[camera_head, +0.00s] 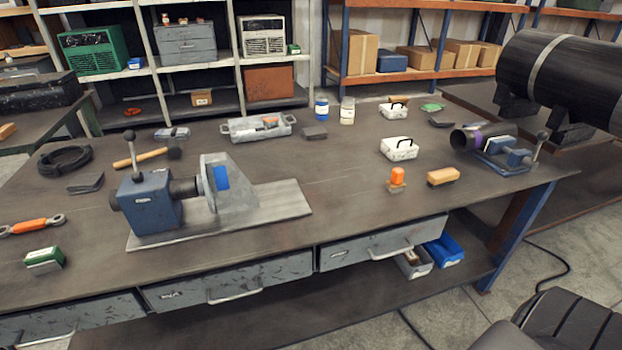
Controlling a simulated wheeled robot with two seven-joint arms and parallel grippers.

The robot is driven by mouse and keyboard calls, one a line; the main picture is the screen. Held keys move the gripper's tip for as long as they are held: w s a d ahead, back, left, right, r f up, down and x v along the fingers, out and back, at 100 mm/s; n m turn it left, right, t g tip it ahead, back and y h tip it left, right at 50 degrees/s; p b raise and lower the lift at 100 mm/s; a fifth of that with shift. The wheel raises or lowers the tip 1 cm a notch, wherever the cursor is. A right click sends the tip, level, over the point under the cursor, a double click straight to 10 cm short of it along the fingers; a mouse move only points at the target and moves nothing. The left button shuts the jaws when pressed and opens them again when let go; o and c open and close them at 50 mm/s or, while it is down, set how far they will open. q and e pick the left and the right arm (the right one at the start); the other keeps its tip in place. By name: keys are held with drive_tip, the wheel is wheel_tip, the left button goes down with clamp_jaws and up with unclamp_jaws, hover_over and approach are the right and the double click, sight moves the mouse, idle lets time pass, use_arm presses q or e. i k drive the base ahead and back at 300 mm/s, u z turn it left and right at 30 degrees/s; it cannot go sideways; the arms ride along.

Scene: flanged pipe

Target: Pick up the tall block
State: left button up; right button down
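No item is clearly marked as the tall block. A small upright orange piece on a brown lower part (397,180) stands on the workbench (330,200), right of the middle. A low tan block (443,176) lies flat just to its right, apart from it. On the left of the bench is a blue block-shaped housing (152,204) with a lever, part of a fixture on a grey plate (270,203). Neither of my grippers shows in this view.
A blue clamp fixture (505,158) stands at the bench's right end, near a large black flanged cylinder (575,80). A hammer (140,158) and cable coil (65,160) lie left. The bench's middle is mostly clear.

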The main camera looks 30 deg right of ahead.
sight(232, 192)
drive_tip(key=z, duration=2.9)
drive_tip(key=i, duration=2.2)
drive_tip(key=u, duration=3)
